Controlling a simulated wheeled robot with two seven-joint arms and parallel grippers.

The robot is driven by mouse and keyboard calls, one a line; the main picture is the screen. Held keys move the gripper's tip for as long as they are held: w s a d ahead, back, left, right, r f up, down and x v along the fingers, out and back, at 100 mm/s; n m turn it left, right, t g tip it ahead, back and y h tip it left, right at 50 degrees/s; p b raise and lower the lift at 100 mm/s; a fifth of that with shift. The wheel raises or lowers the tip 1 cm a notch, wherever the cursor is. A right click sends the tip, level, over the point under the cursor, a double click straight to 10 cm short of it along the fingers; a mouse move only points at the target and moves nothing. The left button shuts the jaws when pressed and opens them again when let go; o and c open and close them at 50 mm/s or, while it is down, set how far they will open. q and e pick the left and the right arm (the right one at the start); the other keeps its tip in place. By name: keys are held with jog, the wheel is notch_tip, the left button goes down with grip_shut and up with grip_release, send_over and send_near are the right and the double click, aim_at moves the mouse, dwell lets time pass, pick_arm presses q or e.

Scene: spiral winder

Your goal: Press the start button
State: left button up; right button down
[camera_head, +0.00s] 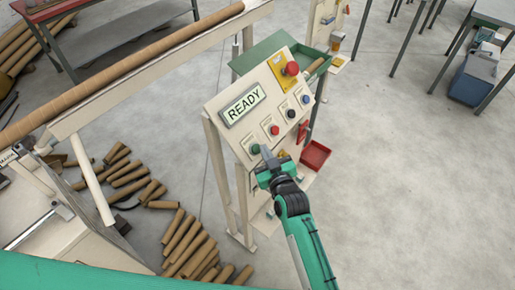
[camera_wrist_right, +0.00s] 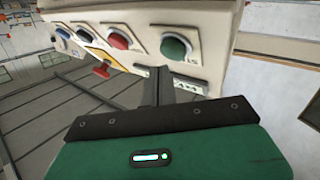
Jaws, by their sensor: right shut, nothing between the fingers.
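The control panel (camera_head: 237,128) stands on legs near the middle of the head view, with a display reading READY (camera_head: 242,104). A green button (camera_head: 255,149) sits at the panel's lower left corner; it also shows in the right wrist view (camera_wrist_right: 175,47). Beside it in the row are a red button (camera_head: 274,130), a black button (camera_head: 291,114) and a blue button (camera_head: 305,99). My right gripper (camera_head: 265,153) is shut and empty, its fingertips close to the green button. Whether they touch it I cannot tell. My left gripper is not in view.
A red emergency knob (camera_head: 291,68) on a yellow plate is at the panel's top. A long cardboard tube (camera_head: 120,69) lies along the beam at left. Several short tubes (camera_head: 187,243) lie on the floor. A red bin (camera_head: 316,155) is right of the panel.

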jog(key=shift+a+f, duration=0.1)
dwell(0.4)
jog(key=shift+w+a+f, duration=0.2)
jog(key=shift+w+a+f, duration=0.15)
jog(key=shift+a+f, duration=0.1)
dwell(0.9)
dwell(0.3)
jog(key=shift+s+d+r+p, duration=0.35)
jog(key=shift+d+r+p, duration=0.2)
jog(key=shift+p, duration=0.1)
jog(key=s+d+r+p, duration=0.1)
jog(key=p, duration=0.1)
jog(key=s+d+r+p, duration=0.1)
jog(key=d+r+p, duration=0.1)
jog(key=shift+d+r, duration=0.1)
